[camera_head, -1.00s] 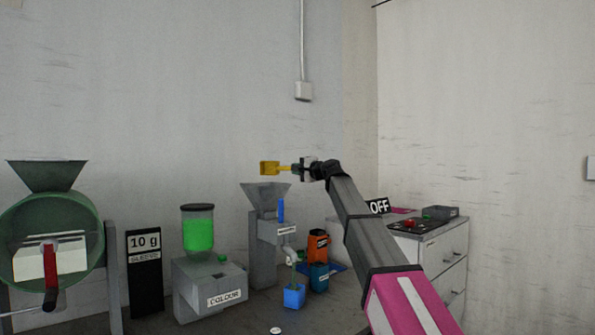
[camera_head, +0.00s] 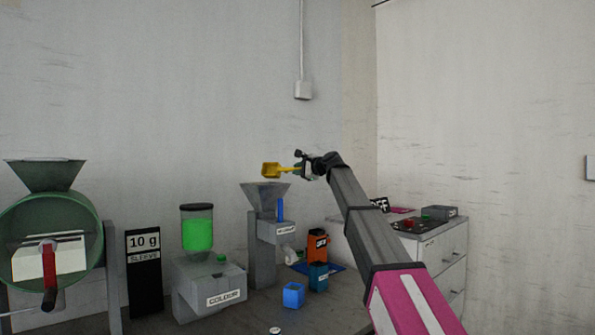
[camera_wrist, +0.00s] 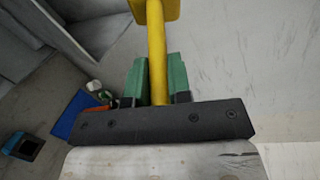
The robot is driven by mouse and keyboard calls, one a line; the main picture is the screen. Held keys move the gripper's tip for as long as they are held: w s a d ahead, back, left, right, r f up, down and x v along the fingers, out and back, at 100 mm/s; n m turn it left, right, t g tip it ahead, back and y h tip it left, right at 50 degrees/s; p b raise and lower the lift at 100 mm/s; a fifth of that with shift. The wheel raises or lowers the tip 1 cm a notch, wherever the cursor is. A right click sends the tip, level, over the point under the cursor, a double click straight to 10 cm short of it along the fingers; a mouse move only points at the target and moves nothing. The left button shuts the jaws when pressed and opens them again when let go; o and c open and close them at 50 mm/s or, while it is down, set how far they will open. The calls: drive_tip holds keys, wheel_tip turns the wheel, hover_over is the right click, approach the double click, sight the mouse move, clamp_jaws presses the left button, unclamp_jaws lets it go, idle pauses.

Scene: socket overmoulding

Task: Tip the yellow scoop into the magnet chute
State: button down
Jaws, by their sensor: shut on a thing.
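My gripper (camera_head: 305,168) is shut on the handle of the yellow scoop (camera_head: 271,170). In the wrist view the green fingers (camera_wrist: 157,80) flank the yellow handle (camera_wrist: 156,45), and most of the scoop's bowl is cut off by the top edge. In the head view the scoop is held in the air just above the grey funnel (camera_head: 266,196) of a grey unit with a blue upright part, which seems to be the magnet chute; its label is too small to read. The scoop looks slightly tilted. Its contents cannot be seen.
The colour unit (camera_head: 208,285) with green fill and the "10 g" sleeve (camera_head: 145,270) stand left. A drawer cabinet (camera_head: 440,255) is at right.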

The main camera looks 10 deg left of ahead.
drive_tip(key=shift+w, duration=0.1)
drive_tip(key=w+m, duration=0.1)
drive_tip(key=w+m+g, duration=0.1)
drive_tip(key=w, duration=0.1)
drive_tip(key=shift+d+f+m+h, duration=0.35)
drive_tip(key=shift+m+h, duration=0.05)
drive_tip(key=shift+w+d+m+g, duration=0.1)
drive_tip(key=shift+w+m+g, duration=0.3)
drive_tip(key=shift+m+g, duration=0.3)
drive_tip(key=shift+w+d+m+g, duration=0.1)
drive_tip(key=shift+w+m+g, duration=0.3)
drive_tip(key=shift+m+g, duration=0.3)
